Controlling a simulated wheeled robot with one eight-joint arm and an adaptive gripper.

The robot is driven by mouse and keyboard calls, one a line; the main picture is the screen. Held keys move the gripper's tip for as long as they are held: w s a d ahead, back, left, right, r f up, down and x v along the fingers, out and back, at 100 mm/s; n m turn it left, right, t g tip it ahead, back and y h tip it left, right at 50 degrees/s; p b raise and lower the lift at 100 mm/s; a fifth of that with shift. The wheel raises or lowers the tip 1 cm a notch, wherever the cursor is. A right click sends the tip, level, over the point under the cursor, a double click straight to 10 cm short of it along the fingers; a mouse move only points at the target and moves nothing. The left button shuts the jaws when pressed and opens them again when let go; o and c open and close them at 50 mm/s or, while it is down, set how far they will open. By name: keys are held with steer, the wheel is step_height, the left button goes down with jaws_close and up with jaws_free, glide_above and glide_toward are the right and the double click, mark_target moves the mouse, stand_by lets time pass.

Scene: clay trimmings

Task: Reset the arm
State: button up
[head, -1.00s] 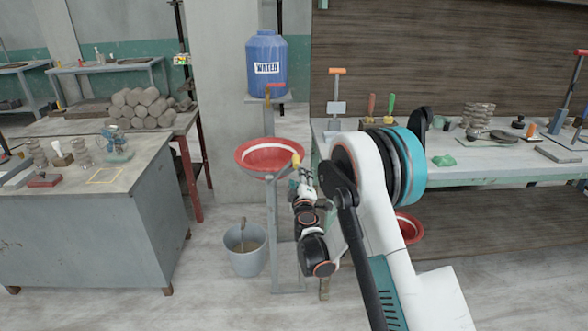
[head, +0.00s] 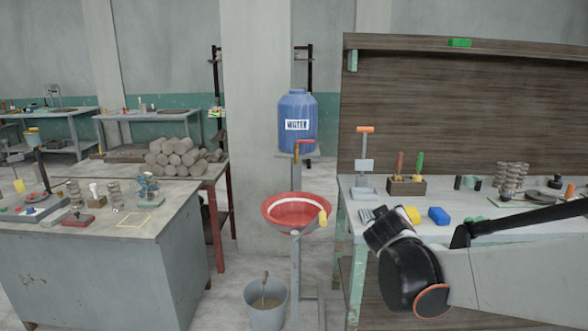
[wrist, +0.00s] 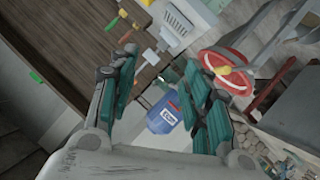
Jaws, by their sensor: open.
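My gripper (wrist: 160,62) is open in the wrist view, with its teal-padded fingers spread on both sides and nothing between them. Beyond the fingers the wrist view shows the blue water barrel (wrist: 164,116) and the red basin (wrist: 236,62), both apart from the gripper. In the head view my arm is folded at the lower right, in front of the right workbench (head: 350,230). The gripper's fingers cannot be made out clearly there.
The blue water barrel (head: 297,122) stands above the red basin (head: 294,208), with a grey bucket (head: 265,302) below. A grey cabinet (head: 100,265) stands at left. A yellow block (head: 412,214) and blue block (head: 438,215) lie on the right bench close to my arm.

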steer(key=s+a+f+m+g+y, duration=0.1)
steer(key=s+a+f+g+y, duration=0.1)
steer(key=s, duration=1.3)
steer(key=s+a+f+m+g+y, duration=0.2)
steer(key=s+f+g, duration=0.1)
steer(key=s, duration=1.3)
steer(key=shift+s+f+g+y, duration=0.15)
steer(key=shift+f+g+y, duration=0.15)
steer(key=shift+f, duration=0.35)
